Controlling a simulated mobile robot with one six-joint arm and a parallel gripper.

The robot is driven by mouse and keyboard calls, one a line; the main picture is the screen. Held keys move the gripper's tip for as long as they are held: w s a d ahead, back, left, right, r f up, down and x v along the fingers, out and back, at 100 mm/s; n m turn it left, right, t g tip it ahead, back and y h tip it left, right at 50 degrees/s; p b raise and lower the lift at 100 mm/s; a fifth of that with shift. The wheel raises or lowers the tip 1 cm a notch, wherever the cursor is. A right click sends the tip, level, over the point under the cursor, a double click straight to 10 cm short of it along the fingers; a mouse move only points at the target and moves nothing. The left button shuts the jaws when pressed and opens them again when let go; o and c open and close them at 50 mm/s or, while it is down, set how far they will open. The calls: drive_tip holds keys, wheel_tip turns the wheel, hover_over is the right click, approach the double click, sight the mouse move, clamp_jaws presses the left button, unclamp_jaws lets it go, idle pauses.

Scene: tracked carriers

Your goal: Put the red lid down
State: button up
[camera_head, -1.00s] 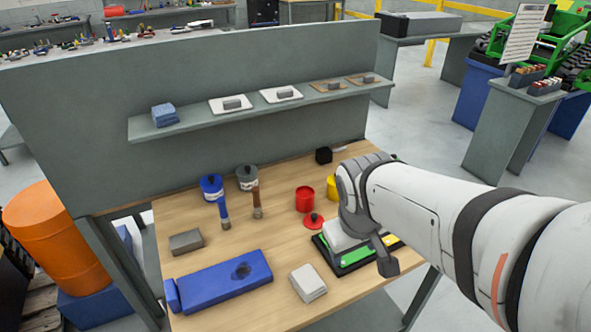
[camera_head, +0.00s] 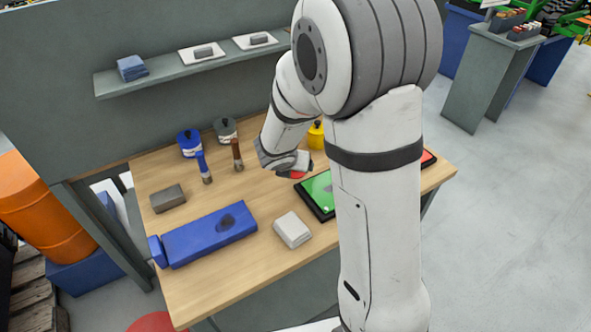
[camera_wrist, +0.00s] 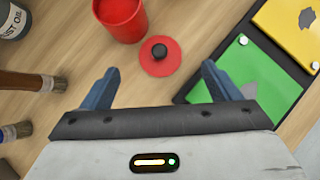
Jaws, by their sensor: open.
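The red lid (camera_wrist: 164,69), a flat disc with a black knob, lies on the wooden table in the wrist view. My gripper (camera_wrist: 160,85) is open, its blue-grey fingers apart and empty, with the lid just ahead of and between the fingertips. A red can (camera_wrist: 121,14) stands next to the lid, its top open and partly cut off. In the head view my gripper (camera_head: 287,165) hangs over the lid, and only a sliver of the lid (camera_head: 298,175) shows. The red can is hidden there behind my arm.
A black tray with a green panel (camera_wrist: 250,75) and a yellow panel (camera_wrist: 292,30) lies right of the lid. A blue box (camera_head: 208,235) and pale block (camera_head: 293,230) lie in front.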

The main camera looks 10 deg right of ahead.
sight(294, 174)
drive_tip(key=b+x, duration=0.1)
drive_tip(key=x, duration=0.4)
drive_tip(key=shift+f, duration=0.35)
drive_tip(key=c, duration=1.1)
